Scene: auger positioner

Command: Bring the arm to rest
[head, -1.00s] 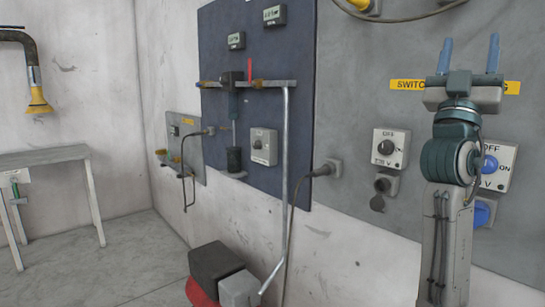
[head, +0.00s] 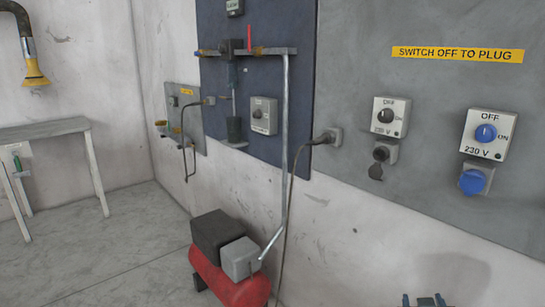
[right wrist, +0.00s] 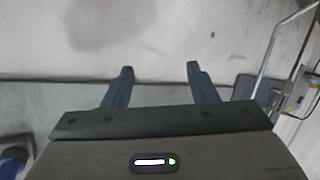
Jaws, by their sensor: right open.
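My right gripper (head: 423,299) shows only as its blue-grey fingertips at the bottom edge of the head view, low and right of the red compressor. In the right wrist view my right gripper (right wrist: 160,70) has its two fingers apart, with nothing between them. It points toward a bare pale wall and touches nothing that I can see. The rest of the right arm is below the head view. My left gripper is in neither view.
Switch boxes (head: 389,117) (head: 488,134) and a blue-capped socket (head: 474,180) are on the grey wall panel. A red compressor (head: 235,285) stands on the floor, with a pipe (head: 286,150) rising to the blue board (head: 290,90). A bench (head: 45,130) is at left. The lower right wall is bare.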

